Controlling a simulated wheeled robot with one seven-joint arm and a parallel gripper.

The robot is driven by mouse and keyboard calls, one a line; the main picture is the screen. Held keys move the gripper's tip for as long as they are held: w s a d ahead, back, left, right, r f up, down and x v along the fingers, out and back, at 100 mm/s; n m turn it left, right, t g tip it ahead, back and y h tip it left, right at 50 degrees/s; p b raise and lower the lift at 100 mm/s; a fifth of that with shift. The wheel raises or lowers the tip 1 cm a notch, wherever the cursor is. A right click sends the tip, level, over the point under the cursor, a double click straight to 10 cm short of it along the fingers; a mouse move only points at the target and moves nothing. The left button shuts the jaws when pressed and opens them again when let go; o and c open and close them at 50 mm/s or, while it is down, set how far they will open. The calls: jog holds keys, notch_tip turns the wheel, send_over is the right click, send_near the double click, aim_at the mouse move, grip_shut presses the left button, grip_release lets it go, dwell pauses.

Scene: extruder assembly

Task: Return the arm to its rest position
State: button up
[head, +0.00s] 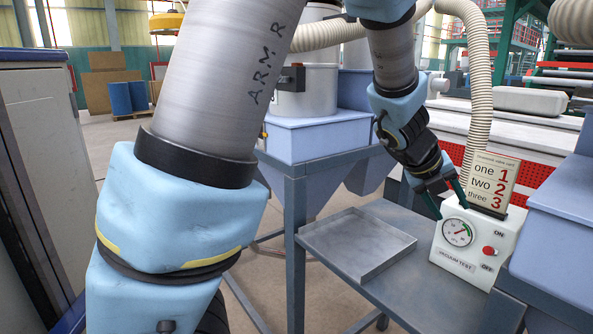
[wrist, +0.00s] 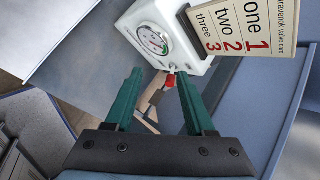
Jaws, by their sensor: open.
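My arm, marked "A.R.M. R", reaches from the left across the head view to my gripper (head: 448,205). The gripper's two green fingers are apart with nothing between them. They point down just in front of the white vacuum test box (head: 466,259), near its gauge (head: 458,232); contact cannot be told. In the wrist view the open fingers (wrist: 159,74) point toward the box (wrist: 188,45), and its red button (wrist: 170,80) shows between them. A card reading one, two, three (head: 493,182) stands upright at the top of the box.
A shallow, empty grey tray (head: 358,265) lies on the metal table (head: 406,289), left of the box. A blue hopper unit (head: 320,137) stands behind the table at left. A ribbed hose (head: 480,90) hangs behind the card. A blue block (head: 556,245) is close at right.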

jog(key=w+a+f+n+t+y+b, duration=0.15)
jog(key=w+a+n+t, duration=0.25)
jog(key=w+a+n, duration=0.8)
jog(key=a+f+n+y+b, duration=0.1)
jog(key=a+f+n+y, duration=0.1)
jog(key=a+n, duration=0.55)
jog(key=a+f+n+y, duration=0.3)
jog(key=a+n, duration=0.1)
jog(key=a, duration=0.6)
jog(key=s+a+f+n+g+y+b, duration=0.1)
jog(key=s+a+f+n+g, duration=0.3)
jog(key=s+a+n, duration=0.7)
jog(key=s+f+n+b, duration=0.1)
jog(key=n, duration=0.2)
jog(key=shift+s, duration=0.25)
